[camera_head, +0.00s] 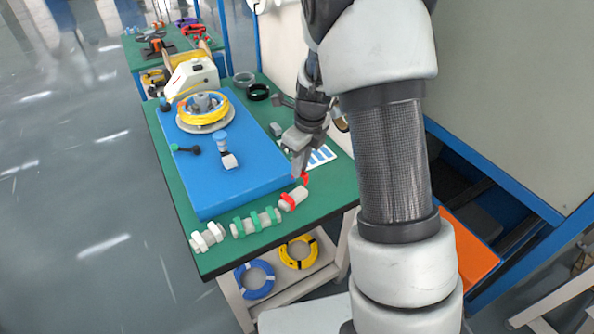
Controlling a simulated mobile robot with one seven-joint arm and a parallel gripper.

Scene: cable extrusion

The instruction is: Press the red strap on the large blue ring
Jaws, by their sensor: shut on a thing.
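My gripper (300,172) points down over the front right part of the green table. It is shut on a red strap (304,179), which shows as a small red bit at the fingertips. Just below it, a white spool carries more red straps (287,203). The large blue ring (255,280) is a coil with white bands on the shelf under the table, below and left of my gripper, well apart from it. Much of the held strap is hidden by the fingers.
A yellow ring (299,251) lies beside the blue one on the white shelf (290,282). Spools with green straps (255,222) and white straps (208,237) stand along the front edge of the green table (225,259). A blue board (190,170) bears a yellow coil (203,106). My arm hides the right side.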

